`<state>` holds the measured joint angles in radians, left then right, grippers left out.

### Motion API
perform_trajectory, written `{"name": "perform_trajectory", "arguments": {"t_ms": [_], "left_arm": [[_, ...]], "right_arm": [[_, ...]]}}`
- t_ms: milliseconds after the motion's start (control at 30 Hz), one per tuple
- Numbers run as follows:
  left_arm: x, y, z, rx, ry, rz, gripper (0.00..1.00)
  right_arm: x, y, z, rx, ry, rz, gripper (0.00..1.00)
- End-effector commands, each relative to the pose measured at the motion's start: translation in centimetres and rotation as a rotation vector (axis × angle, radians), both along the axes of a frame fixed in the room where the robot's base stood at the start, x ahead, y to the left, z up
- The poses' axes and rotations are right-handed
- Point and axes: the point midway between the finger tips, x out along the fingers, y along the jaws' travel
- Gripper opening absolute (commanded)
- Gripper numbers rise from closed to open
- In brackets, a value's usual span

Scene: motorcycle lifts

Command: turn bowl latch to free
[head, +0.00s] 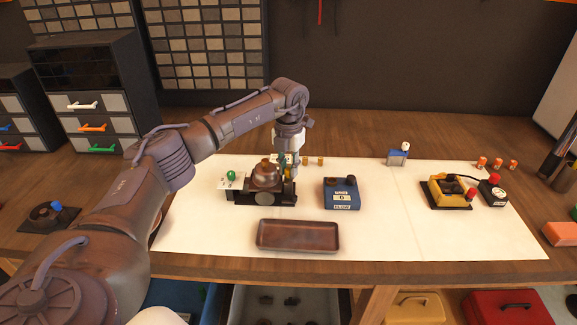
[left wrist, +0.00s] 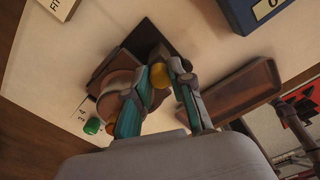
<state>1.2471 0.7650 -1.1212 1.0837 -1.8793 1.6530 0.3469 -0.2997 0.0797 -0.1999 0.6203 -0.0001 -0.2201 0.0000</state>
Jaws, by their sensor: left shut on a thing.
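A brown rounded bowl (head: 265,175) sits on a dark base (head: 262,198) on the white mat. A white plate with a green knob (head: 231,176) is at its left side; the green knob also shows in the left wrist view (left wrist: 93,126). My left gripper (head: 289,171) reaches down at the base's right side. In the left wrist view its fingers (left wrist: 163,76) are shut on a yellow knob (left wrist: 160,74), which looks like the bowl latch. The fingers partly hide the bowl (left wrist: 118,84) and the latch, so its turn angle cannot be told. My right gripper is out of view.
A brown tray (head: 298,249) lies in front of the base. A blue box with a display (head: 342,197) stands to the right. A yellow device (head: 447,193) and small orange pieces (head: 482,161) are farther right. The mat (head: 395,225) is bare at front right.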

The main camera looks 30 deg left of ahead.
Motion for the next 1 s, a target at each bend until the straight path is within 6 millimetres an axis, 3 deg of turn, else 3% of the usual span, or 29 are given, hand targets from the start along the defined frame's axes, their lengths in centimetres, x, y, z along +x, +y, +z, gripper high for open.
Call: {"name": "perform_trajectory", "arguments": {"t_ms": [400, 967, 1000], "left_arm": [[0.08, 0.07, 0.20, 0.001, -0.004, 0.188, 0.00], [0.11, 0.08, 0.21, 0.000, -0.005, 0.213, 0.00], [0.11, 0.07, 0.20, 0.000, -0.005, 0.213, 0.29]], "right_arm": [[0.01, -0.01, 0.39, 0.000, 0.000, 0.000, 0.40], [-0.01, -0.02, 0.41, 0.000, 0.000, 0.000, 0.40], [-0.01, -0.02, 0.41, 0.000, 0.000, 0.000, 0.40]]}}
